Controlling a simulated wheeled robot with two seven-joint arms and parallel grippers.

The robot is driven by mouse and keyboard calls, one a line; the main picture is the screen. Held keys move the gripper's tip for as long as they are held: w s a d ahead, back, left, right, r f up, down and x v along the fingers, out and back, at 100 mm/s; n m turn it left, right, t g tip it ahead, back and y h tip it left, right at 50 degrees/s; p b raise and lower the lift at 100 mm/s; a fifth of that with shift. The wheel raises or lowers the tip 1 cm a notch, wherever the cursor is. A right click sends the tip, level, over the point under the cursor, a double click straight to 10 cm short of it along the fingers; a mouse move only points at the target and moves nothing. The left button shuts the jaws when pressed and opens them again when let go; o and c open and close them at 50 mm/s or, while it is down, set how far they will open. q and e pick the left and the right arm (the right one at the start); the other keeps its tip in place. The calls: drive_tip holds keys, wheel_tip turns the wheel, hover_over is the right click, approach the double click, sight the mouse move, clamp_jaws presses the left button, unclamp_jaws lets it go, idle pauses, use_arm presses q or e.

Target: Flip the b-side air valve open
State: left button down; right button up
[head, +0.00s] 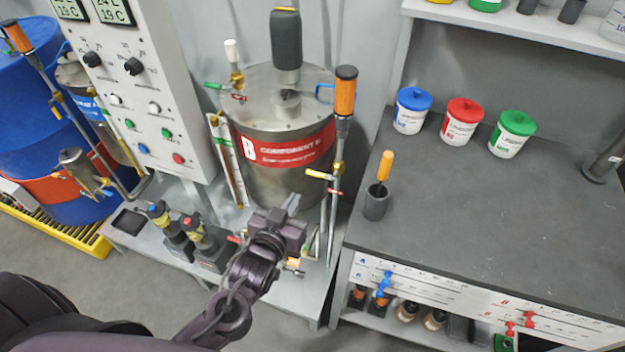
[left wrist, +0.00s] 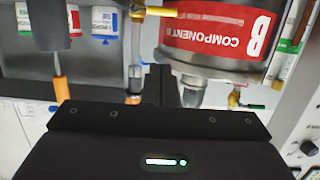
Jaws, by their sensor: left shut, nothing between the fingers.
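The steel component B tank (head: 255,185) with its red band stands behind my left gripper. Beside it on the right is a pipe with a yellow valve lever (head: 319,175) and a smaller red handle (head: 335,192) below it. A brass valve with a red handle (head: 238,97) sits on the tank lid. I cannot tell by label which is the b-side air valve. My left gripper (head: 292,203) is shut and empty, in front of the tank's lower right, below and left of the yellow lever. In the left wrist view, the yellow lever (left wrist: 155,11) shows beyond the fingers (left wrist: 164,85). My right gripper is not in view.
A grey workbench (head: 460,210) on the right holds blue, red and green lidded tubs (head: 463,122) and a cup (head: 376,203) with an orange-handled tool. A control panel (head: 140,80) stands left of the tank. Pumps (head: 205,245) stand low on the left.

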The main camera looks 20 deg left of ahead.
sight(320, 175)
use_arm(q)
drive_tip(key=shift+w+a, duration=0.1)
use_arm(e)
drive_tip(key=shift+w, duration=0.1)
